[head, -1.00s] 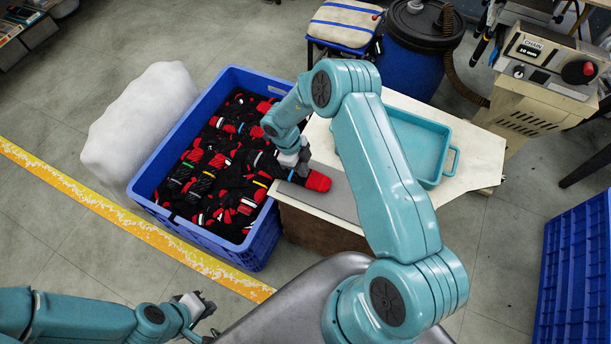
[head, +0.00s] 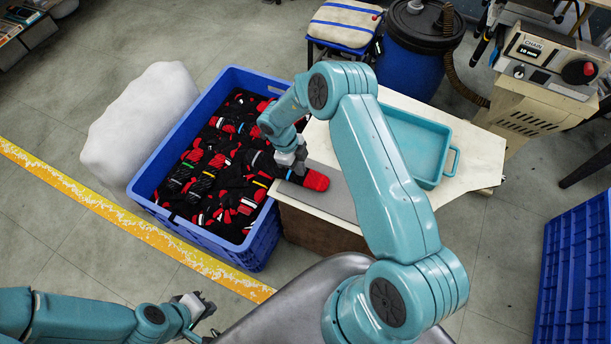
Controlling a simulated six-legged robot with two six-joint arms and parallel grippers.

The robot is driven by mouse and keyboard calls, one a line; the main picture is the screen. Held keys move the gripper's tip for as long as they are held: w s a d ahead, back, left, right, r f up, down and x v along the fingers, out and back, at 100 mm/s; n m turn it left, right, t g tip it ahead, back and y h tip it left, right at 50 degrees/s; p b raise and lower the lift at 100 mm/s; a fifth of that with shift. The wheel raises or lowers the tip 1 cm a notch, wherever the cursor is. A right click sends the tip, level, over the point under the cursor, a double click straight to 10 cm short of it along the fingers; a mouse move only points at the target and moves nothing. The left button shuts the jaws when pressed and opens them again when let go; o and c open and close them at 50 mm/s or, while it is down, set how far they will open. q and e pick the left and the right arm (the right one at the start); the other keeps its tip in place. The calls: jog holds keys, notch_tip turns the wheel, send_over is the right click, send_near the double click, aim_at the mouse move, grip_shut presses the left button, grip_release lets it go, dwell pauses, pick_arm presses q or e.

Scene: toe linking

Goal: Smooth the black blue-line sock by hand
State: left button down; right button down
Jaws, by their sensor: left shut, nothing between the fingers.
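A black sock with a red toe (head: 316,180) and a thin blue line lies at the left end of the grey plate on the wooden bench. Its toe points right, and its other end runs back towards the crate of socks. My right gripper (head: 293,165) points down at the black part of the sock, close to the blue line. It hides part of the sock, and I cannot tell whether its fingers are closed on it. My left gripper (head: 206,306) is shut and empty, low at the left, well away from the sock.
A blue crate (head: 262,238) full of black and red socks stands left of the bench (head: 470,160). A teal tray (head: 452,160) sits on the bench's far side. A white sack (head: 135,120) lies left of the crate. Another blue crate (head: 575,270) stands at the right.

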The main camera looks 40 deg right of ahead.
jog(key=shift+f, duration=0.25)
